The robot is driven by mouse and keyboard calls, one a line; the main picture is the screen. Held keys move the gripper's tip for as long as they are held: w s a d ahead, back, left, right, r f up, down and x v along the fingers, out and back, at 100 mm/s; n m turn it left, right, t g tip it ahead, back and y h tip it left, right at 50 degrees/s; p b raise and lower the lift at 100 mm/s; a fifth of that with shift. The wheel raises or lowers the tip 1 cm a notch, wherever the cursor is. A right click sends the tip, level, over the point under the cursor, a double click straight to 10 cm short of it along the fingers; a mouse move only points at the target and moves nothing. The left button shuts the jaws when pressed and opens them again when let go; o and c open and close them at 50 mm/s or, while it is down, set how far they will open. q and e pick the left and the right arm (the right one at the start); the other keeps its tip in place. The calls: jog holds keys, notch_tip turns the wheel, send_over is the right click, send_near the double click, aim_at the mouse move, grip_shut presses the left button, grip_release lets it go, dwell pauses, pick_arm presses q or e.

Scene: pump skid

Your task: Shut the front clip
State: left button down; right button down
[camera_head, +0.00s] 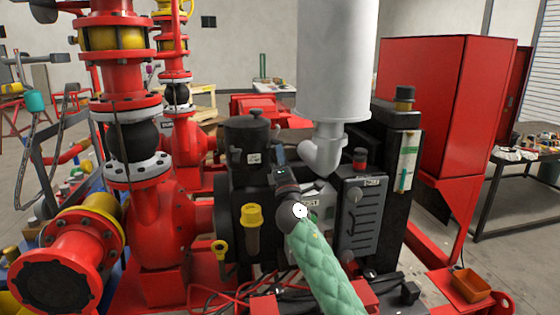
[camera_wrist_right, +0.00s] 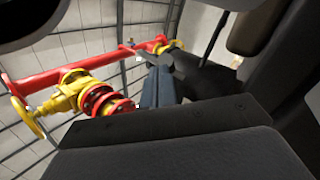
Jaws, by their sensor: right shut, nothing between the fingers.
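My right gripper (camera_head: 280,154) is in front of the black engine block (camera_head: 225,185), beside the black capped canister (camera_head: 246,142). My right arm with its green quilted sleeve comes in from below. The gripper is shut with nothing between its fingers. In the right wrist view the blue-grey fingers (camera_wrist_right: 158,82) stand close beyond the edge of a large dark housing (camera_wrist_right: 180,150). A small grey metal piece (camera_wrist_right: 165,60) shows at their tips; I cannot tell whether it is the front clip or whether they touch it. No clip can be made out in the head view. My left gripper is not in view.
A white exhaust cylinder (camera_head: 336,60) rises behind the gripper. A grey ribbed box (camera_head: 364,215) stands right of my arm. Yellow caps (camera_head: 252,216) and red pipework (camera_head: 160,230) are to the left. A red cabinet (camera_head: 430,110) stands at the right.

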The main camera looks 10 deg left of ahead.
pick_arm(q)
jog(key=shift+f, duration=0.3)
pick_arm(e)
jog(key=shift+r, duration=0.7)
jog(key=shift+a+r, duration=0.1)
